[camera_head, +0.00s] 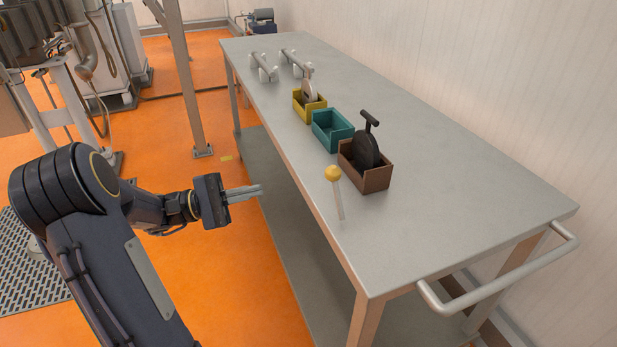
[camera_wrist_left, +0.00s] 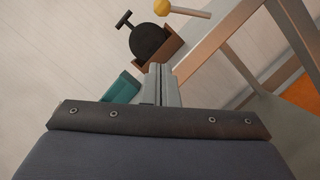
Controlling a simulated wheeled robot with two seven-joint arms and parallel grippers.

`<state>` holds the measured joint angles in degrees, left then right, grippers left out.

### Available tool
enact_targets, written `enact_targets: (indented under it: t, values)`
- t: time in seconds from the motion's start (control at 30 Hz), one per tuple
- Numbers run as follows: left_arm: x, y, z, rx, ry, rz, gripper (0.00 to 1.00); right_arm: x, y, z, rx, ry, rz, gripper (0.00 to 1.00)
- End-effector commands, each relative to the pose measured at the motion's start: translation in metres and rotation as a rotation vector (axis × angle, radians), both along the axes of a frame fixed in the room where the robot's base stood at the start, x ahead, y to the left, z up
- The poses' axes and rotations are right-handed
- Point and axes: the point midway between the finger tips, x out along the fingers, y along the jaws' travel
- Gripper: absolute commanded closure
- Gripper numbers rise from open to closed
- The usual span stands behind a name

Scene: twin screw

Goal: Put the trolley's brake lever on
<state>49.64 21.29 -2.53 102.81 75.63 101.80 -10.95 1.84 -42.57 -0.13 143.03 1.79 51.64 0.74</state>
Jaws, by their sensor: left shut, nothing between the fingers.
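The trolley (camera_head: 450,213) is a long grey metal table with a lower shelf and a push handle (camera_head: 500,275) at its near right end. A lever with a yellow ball knob (camera_head: 333,173) and a pale rod stands at the trolley's left edge near the front; I take it for the brake lever. It also shows at the top of the left wrist view (camera_wrist_left: 182,9). My left gripper (camera_head: 261,190) is shut and empty, left of the lever and apart from it, beside the trolley's long edge. Its fingers show in the left wrist view (camera_wrist_left: 161,85). My right gripper is not in view.
A brown box (camera_head: 376,181) with a black disc-shaped part (camera_head: 366,150) stands just behind the lever. A teal box (camera_head: 332,130) and a yellow box (camera_head: 309,108) follow, then metal parts (camera_head: 264,66). The right side of the top is clear.

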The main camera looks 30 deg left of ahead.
Motion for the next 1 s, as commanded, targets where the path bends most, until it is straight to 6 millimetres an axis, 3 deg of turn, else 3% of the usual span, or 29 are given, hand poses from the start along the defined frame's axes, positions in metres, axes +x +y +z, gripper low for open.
enact_targets:
  t: [0.27,0.7,1.0]
  values:
    - [0.007,-0.012,0.003,0.000,-0.001,-0.004,1.00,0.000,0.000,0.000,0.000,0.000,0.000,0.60]
    - [0.056,-0.085,0.019,0.001,0.000,-0.007,1.00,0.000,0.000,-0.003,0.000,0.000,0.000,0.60]
    - [0.051,-0.113,0.039,0.000,0.001,-0.002,1.00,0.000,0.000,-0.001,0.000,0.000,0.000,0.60]
